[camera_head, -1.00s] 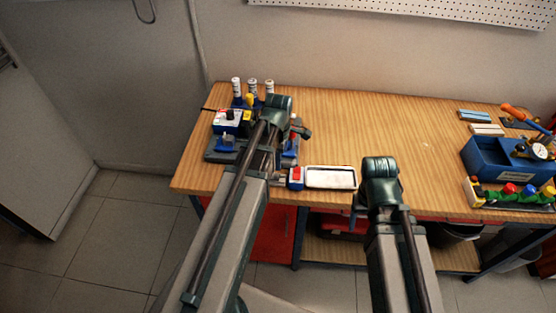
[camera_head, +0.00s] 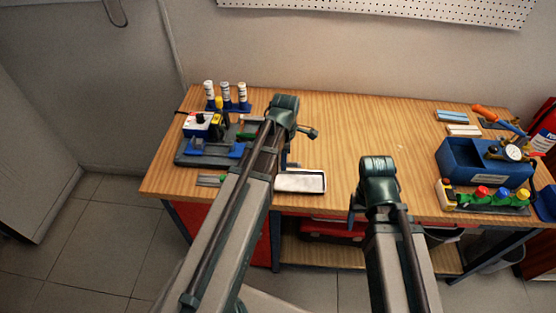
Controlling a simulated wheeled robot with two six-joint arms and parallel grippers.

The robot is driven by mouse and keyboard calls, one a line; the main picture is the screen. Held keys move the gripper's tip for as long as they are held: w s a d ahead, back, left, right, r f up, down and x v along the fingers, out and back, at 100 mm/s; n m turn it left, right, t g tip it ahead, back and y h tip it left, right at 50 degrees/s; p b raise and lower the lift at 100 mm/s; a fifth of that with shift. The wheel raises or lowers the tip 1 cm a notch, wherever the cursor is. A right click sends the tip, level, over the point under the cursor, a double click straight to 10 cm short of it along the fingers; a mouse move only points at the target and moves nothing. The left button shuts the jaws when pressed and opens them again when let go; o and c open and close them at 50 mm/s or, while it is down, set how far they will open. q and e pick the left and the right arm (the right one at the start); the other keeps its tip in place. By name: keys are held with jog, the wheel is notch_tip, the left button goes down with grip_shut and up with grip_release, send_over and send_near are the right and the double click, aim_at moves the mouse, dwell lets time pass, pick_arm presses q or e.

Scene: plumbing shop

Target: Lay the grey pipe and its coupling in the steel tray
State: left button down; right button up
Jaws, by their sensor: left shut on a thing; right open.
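The steel tray (camera_head: 301,183), pale inside with a dark rim, lies at the front edge of the bench between my arms. My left gripper (camera_head: 286,133) is mostly hidden behind its own arm, above the bench and behind the tray. It is shut, and a short dark grey piece with a thicker end, which looks like the grey pipe (camera_head: 308,132), sticks out to its right. I cannot tell the coupling apart. My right gripper (camera_head: 357,205) is open, mostly hidden under its arm, at the bench front right of the tray.
A grey plate with a blue holder (camera_head: 218,150) and several white-capped bottles (camera_head: 226,95) stand at the left. A blue bin with a gauge (camera_head: 470,165) and a rack of coloured valves (camera_head: 485,197) stand at the right. The bench middle (camera_head: 380,125) is clear.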

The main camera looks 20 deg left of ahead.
pick_arm(q)
send_over(302, 183)
jog(key=shift+d, duration=0.1)
dwell(0.4)
notch_tip(302, 183, down, 8)
jog(key=b, duration=0.7)
jog(key=shift+r+b, duration=0.1)
jog(key=shift+b, duration=0.3)
jog(key=c, duration=0.7)
grip_release()
jog(key=shift+r, duration=0.1)
